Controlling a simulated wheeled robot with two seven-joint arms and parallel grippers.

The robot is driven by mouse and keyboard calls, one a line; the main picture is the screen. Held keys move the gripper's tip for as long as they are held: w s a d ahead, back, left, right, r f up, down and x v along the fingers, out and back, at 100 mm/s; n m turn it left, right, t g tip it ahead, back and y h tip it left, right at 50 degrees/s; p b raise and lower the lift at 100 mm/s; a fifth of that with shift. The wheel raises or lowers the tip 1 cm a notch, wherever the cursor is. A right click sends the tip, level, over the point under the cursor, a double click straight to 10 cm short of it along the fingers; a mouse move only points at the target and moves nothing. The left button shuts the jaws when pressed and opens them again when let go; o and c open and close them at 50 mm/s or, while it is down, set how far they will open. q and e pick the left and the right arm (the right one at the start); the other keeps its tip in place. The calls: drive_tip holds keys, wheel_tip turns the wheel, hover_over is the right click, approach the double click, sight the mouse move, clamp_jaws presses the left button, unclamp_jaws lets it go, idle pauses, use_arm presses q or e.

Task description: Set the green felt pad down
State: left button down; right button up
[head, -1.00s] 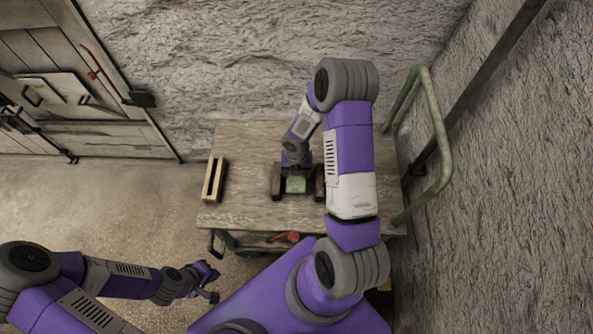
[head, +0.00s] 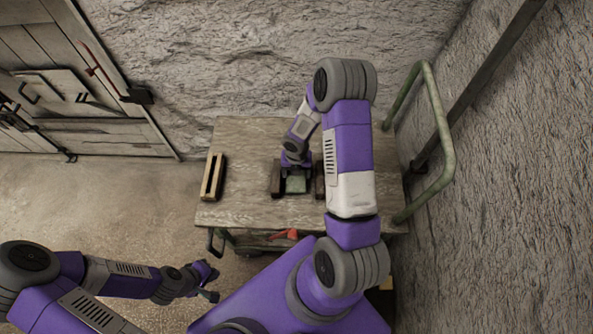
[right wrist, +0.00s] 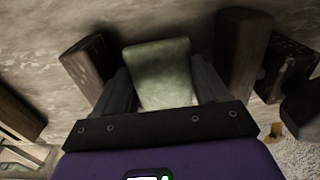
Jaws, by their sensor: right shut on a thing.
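The green felt pad (head: 295,186) is between the fingers of my right gripper (head: 296,182), over the middle of the cart's wooden top (head: 245,150). In the right wrist view the pad (right wrist: 162,75) is pale green and lies between the two dark fingers (right wrist: 165,88). A dark wooden block stands on each side, the left block (right wrist: 82,66) and the right block (right wrist: 242,50). I cannot tell whether the pad touches the surface below. My left gripper (head: 211,284) is open and empty, low in front of the cart at the left.
A slotted pale wooden piece (head: 213,178) lies near the cart top's left edge. A green rail (head: 440,130) rises at the right. Something red (head: 287,234) shows below the front edge. Rough walls stand behind and right. The left part of the top is mostly clear.

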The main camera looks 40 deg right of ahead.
drive_tip(key=shift+f+b, duration=0.65)
drive_tip(key=shift+f, duration=0.25)
drive_tip(key=o, duration=1)
drive_tip(key=shift+o, duration=0.2)
drive_tip(key=shift+w+a+r, duration=0.1)
drive_tip(key=shift+w+a, duration=0.05)
drive_tip(key=shift+r, duration=0.1)
drive_tip(key=shift+w+r+p, duration=0.1)
drive_tip(key=shift+r+p, duration=1.85)
drive_tip(key=shift+p, duration=0.05)
